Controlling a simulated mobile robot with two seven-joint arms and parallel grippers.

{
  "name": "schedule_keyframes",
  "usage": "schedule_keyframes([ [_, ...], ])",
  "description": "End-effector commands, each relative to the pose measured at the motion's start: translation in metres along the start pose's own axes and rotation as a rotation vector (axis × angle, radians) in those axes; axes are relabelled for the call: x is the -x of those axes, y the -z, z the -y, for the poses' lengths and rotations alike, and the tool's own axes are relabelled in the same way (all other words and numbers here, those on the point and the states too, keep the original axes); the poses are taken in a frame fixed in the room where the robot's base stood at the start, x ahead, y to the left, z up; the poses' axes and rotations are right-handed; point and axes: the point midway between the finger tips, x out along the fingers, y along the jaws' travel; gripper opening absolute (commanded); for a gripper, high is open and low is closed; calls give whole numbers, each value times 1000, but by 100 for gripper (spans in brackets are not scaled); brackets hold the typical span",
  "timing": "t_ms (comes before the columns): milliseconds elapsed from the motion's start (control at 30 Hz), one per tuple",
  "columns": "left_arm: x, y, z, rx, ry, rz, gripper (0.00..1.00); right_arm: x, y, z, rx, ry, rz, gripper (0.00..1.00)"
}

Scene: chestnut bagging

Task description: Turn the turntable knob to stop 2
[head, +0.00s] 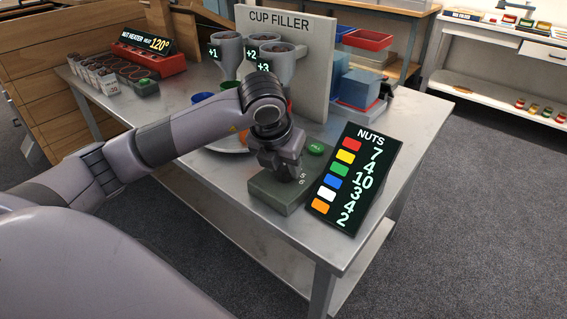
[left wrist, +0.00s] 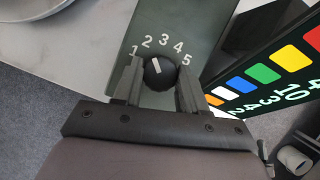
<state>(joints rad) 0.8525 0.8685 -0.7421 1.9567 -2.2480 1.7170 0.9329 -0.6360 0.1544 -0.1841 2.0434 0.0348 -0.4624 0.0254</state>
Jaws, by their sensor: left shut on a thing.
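The turntable knob (left wrist: 160,75) is a round black dial with a white pointer, on a grey-green control box (head: 279,194). In the left wrist view, numbers from 1 upward arc around it. The pointer leans up and slightly left, roughly toward the 2. My left gripper (head: 282,172) is over the box, and in the left wrist view its two fingers (left wrist: 158,82) are shut on the knob from both sides. In the head view my gripper hides the knob. The turntable (head: 228,147) is mostly hidden behind my left arm.
A NUTS display (head: 357,180) stands close right of the control box. The CUP FILLER (head: 286,60) with its funnels rises behind. A nut heater (head: 150,58) is at the back left. The table's front right is bare.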

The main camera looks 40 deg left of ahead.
Motion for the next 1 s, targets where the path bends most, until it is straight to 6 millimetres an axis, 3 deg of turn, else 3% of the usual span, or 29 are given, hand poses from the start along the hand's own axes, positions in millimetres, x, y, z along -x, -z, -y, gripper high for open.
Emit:
schedule_keyframes([
  [133, 1, -1, 0, 1, 1, 4, 11, 0, 0, 0, -1, 0, 0, 43],
  [167, 1, -1, 0, 1, 1, 4, 51, 0, 0, 0, -1, 0, 0, 43],
  [200, 1, -1, 0, 1, 1, 4, 64, 0, 0, 0, -1, 0, 0, 43],
  [233, 1, -1, 0, 1, 1, 4, 67, 0, 0, 0, -1, 0, 0, 43],
  [567, 4, -1, 0, -1, 1, 3, 67, 0, 0, 1, -5, 0, 0, 43],
  [1000, 67, -2, 0, 0, 2, 6, 67, 4, 5, 1, -5, 0, 0, 43],
])
